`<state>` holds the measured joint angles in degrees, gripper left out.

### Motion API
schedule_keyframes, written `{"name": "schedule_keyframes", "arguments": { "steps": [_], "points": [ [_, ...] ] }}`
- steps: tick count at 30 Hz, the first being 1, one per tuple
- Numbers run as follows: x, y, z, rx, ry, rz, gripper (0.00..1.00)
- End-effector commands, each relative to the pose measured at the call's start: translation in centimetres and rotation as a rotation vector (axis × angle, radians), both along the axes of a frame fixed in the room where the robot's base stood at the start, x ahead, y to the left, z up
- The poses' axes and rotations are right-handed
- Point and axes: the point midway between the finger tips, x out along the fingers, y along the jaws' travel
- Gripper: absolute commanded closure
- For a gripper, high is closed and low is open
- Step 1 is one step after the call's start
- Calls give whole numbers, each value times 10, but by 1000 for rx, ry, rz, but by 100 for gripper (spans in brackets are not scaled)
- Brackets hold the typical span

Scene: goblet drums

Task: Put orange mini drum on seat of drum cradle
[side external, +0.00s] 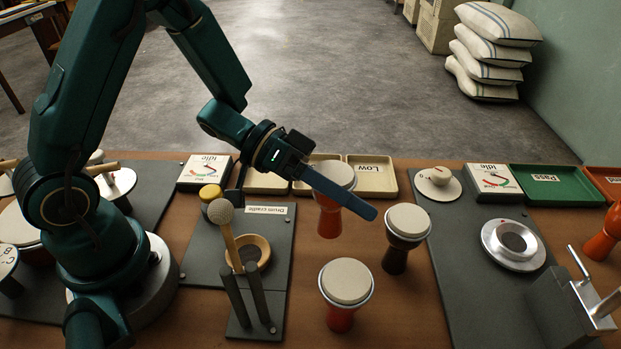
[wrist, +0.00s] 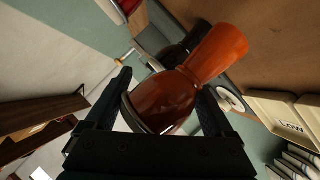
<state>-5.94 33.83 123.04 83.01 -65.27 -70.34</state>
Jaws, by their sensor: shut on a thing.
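The orange mini drum (side external: 329,222) has a pale round head and a flared orange foot. My gripper (side external: 345,192) is shut on it just below the head. In the wrist view the drum (wrist: 213,55) sits between the two fingers (wrist: 165,100), its foot pointing away. The drum is upright in the side view; whether its foot touches the table is unclear. The drum cradle (side external: 205,262) is a dark plate left of the drum, with a wooden ring seat (side external: 262,246). The seat is empty, partly behind two dark posts and a mallet.
The round-headed mallet (side external: 221,211) stands upright at the cradle. A dark drum (side external: 408,221) stands right of the held drum, and a red drum (side external: 346,282) nearer the camera. Behind are cream trays, one marked Low (side external: 371,170). Brown table is bare between cradle and drums.

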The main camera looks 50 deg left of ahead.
Motion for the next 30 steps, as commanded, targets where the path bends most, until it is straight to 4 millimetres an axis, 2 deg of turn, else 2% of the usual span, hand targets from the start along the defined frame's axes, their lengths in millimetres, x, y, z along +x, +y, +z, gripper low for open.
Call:
{"name": "schedule_keyframes", "arguments": {
  "steps": [1,9,15,19,23,26,30],
  "points": [
    [3,13,7,3,-9,11,80],
    [4,69,40,4,-8,10,80],
    [4,95,56,3,-3,6,80],
    [-1,101,63,1,-2,-27,80],
    [-25,104,68,4,0,-166,80],
    [-54,120,70,4,0,-301,80],
    [-95,153,75,5,-1,-443,80]
  ]
}}
